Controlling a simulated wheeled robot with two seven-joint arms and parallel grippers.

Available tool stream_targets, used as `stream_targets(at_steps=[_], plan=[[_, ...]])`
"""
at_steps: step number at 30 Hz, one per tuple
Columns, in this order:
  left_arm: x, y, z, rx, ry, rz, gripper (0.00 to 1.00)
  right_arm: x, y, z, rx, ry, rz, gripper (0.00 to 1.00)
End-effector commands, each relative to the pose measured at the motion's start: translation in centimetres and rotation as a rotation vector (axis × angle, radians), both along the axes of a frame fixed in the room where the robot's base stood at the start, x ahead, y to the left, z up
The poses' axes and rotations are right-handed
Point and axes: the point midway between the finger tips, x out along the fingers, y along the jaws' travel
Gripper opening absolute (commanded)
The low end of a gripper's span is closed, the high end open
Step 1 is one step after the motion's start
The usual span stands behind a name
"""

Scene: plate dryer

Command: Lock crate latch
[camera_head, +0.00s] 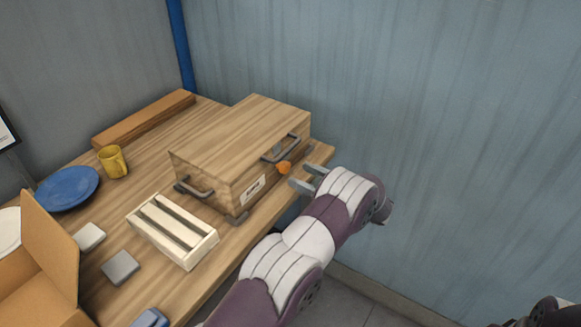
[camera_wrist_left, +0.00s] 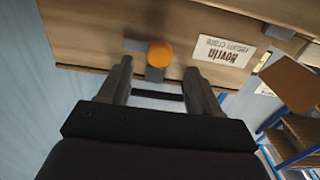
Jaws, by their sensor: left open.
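A closed wooden crate (camera_head: 222,150) with metal handles stands at the right end of the table. An orange knob (camera_head: 284,168) on a grey latch plate sits on its front face, right of a white label (camera_head: 252,189). In the left wrist view the orange knob (camera_wrist_left: 160,54) shows between and beyond the fingertips, with the label (camera_wrist_left: 227,50) to its right. My left gripper (camera_head: 308,177) is open and empty, just in front of the knob, its fingers pointing at the crate. Whether a finger touches the crate is unclear. My right gripper is not in view.
A slatted white wooden tray (camera_head: 205,252), a grey block (camera_head: 120,267), a blue plate (camera_head: 68,188), a yellow mug (camera_head: 113,161) and a cardboard box (camera_head: 50,245) stand on the table (camera_head: 150,186). A wooden beam (camera_head: 145,117) lies at the back. The wall is close behind the crate.

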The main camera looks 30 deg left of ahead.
Motion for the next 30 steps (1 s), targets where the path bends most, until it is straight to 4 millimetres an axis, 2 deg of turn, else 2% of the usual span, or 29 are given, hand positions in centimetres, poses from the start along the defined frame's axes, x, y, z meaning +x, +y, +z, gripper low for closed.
stream_targets(at_steps=[3,7,17,22,23,30], plan=[[0.2,2.6,0.2,0.000,0.001,0.001,0.64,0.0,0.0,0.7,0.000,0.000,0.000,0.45],[0.4,4.3,0.1,0.000,-0.001,-0.001,0.64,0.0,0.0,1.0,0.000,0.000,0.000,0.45],[0.5,4.9,0.0,0.000,-0.001,-0.003,0.64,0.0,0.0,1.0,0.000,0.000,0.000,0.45],[0.5,4.9,0.0,0.000,-0.001,-0.003,0.11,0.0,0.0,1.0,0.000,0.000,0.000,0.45],[0.5,4.9,0.0,0.000,-0.001,-0.003,0.07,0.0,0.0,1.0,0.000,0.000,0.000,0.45],[0.5,4.9,-0.1,-0.001,-0.015,-0.003,0.07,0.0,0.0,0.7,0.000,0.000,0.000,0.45]])
